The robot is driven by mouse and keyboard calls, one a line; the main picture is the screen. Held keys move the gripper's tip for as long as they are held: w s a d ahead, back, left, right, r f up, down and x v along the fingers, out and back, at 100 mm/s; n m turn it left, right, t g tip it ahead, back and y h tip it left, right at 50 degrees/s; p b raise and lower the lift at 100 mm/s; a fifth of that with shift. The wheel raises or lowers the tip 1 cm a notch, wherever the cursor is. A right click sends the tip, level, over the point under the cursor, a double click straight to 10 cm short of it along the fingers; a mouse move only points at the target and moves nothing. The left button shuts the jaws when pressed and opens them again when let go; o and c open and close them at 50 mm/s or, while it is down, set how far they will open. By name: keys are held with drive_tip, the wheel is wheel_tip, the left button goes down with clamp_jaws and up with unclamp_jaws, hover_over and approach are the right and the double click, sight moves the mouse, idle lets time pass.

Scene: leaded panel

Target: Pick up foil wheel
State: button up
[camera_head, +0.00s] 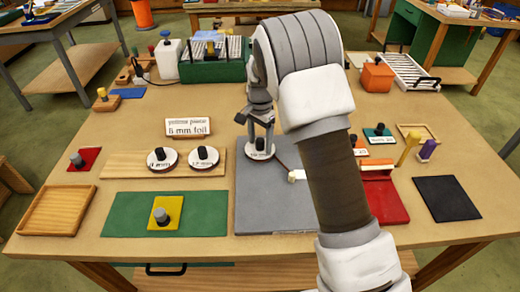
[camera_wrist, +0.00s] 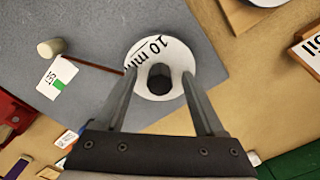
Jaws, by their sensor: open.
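A white foil wheel (camera_wrist: 176,52) marked "10 mm", with a dark knob (camera_wrist: 159,78), lies on the grey mat (camera_wrist: 85,25); the wheel also shows in the head view (camera_head: 262,152). My gripper (camera_wrist: 160,72) is open above this wheel, its fingers on either side of the knob in the wrist view. I cannot tell whether they touch it. Two more foil wheels, the left one (camera_head: 154,165) and the right one (camera_head: 203,164), sit on a wooden board (camera_head: 120,164); their labels are hard to read. A sign (camera_head: 188,127) behind them reads "mm foil"; its digit is unclear.
A small pale cylinder with a tag (camera_head: 297,175) lies on the mat. A red tray (camera_head: 385,200) and a black pad (camera_head: 447,198) are at right. A green mat with a yellow block (camera_head: 165,213) and a wooden tray (camera_head: 58,211) are at left. A green crate (camera_head: 215,68) stands behind.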

sight(262, 140)
drive_tip(key=shift+c, duration=0.3)
clamp_jaws()
drive_tip(key=shift+r, duration=0.2)
drive_tip(key=shift+r, duration=0.3)
drive_tip(key=r, duration=0.3)
drive_tip(key=shift+d+r, duration=0.25)
drive_tip(key=shift+r, duration=0.05)
drive_tip(key=d+r, duration=0.6)
drive_tip(key=d, duration=0.5)
drive_tip(key=shift+s+r, duration=0.25)
drive_tip(key=shift+s, duration=0.05)
drive_tip(key=shift+d, duration=0.1)
